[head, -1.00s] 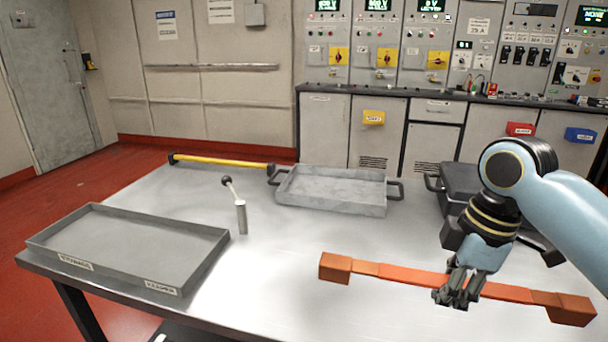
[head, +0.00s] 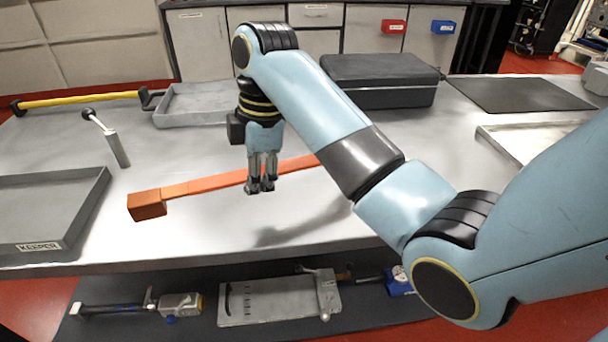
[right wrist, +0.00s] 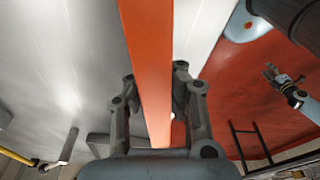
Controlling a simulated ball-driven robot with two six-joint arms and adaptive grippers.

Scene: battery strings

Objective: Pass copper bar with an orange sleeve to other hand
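The copper bar with an orange sleeve (head: 205,184) is a long bar with a blocky copper end at the left in the head view. My right gripper (head: 261,188) is shut on its sleeved middle from above. My forearm hides the bar's far right end. In the right wrist view the orange sleeve (right wrist: 149,60) runs between the two fingers (right wrist: 155,85), with one finger on each side. My left gripper (right wrist: 272,74) is small at the right of the right wrist view, well apart from the bar, and is out of the head view. Its finger opening is too small to judge.
A grey tray labelled KEEPER (head: 50,252) sits at the left of the table. Tools lie on the lower shelf (head: 240,335).

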